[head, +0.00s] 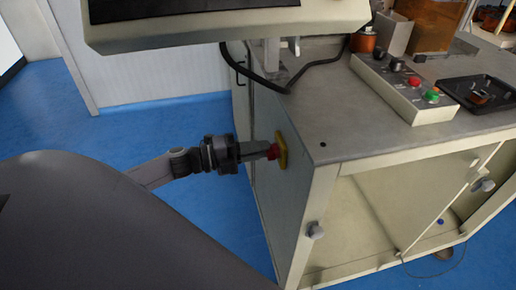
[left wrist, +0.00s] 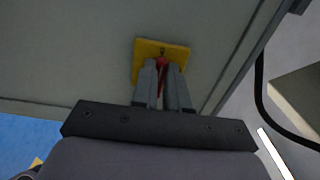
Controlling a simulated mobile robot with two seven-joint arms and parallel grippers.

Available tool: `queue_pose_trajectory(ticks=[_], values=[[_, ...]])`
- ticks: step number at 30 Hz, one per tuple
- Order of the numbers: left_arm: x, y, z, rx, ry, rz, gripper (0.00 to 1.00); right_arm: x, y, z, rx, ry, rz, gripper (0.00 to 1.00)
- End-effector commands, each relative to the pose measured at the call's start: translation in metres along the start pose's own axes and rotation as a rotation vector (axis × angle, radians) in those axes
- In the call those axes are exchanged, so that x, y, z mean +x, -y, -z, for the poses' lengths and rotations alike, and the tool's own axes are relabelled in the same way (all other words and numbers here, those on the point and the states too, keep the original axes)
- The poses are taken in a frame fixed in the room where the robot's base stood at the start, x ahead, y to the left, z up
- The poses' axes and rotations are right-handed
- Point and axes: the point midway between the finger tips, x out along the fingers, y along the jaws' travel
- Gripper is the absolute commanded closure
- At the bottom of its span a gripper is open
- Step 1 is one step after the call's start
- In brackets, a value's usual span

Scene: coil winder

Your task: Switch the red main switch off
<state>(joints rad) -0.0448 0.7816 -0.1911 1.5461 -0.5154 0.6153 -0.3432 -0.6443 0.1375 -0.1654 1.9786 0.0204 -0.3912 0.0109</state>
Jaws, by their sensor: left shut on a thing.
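The red main switch (head: 272,152) sits on a yellow plate (head: 281,150) on the left side wall of the machine cabinet. My left gripper (head: 268,151) reaches it from the left and is shut on it. In the left wrist view the gripper's two fingers (left wrist: 163,85) stand on either side of the red switch (left wrist: 161,64), in front of the yellow plate (left wrist: 178,50). The fingers cover most of the switch, so its angle is hard to tell. My right gripper is in neither view.
The cabinet's worktop (head: 330,120) carries a control box (head: 405,92) with red and green buttons and a black tray (head: 478,92). A screen (head: 215,22) hangs above at the left, with a black cable (head: 262,80) below it. Blue floor (head: 140,130) is clear left of the cabinet.

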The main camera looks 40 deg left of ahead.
Motion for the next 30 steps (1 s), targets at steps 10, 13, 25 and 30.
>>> queue_pose_trajectory(ticks=[10, 13, 25, 30], values=[[0.000, 0.000, -0.001, 0.002, 0.001, 0.000, 0.61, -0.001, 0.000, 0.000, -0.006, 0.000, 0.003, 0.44], [0.000, 0.000, -0.001, 0.002, 0.001, 0.000, 0.61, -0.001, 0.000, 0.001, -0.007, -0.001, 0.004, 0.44], [-0.026, -0.001, 0.000, 0.001, 0.001, -0.003, 0.61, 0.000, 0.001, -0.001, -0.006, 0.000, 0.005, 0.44], [-0.049, -0.001, 0.000, 0.001, 0.001, -0.003, 0.61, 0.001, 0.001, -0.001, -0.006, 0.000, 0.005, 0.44]])
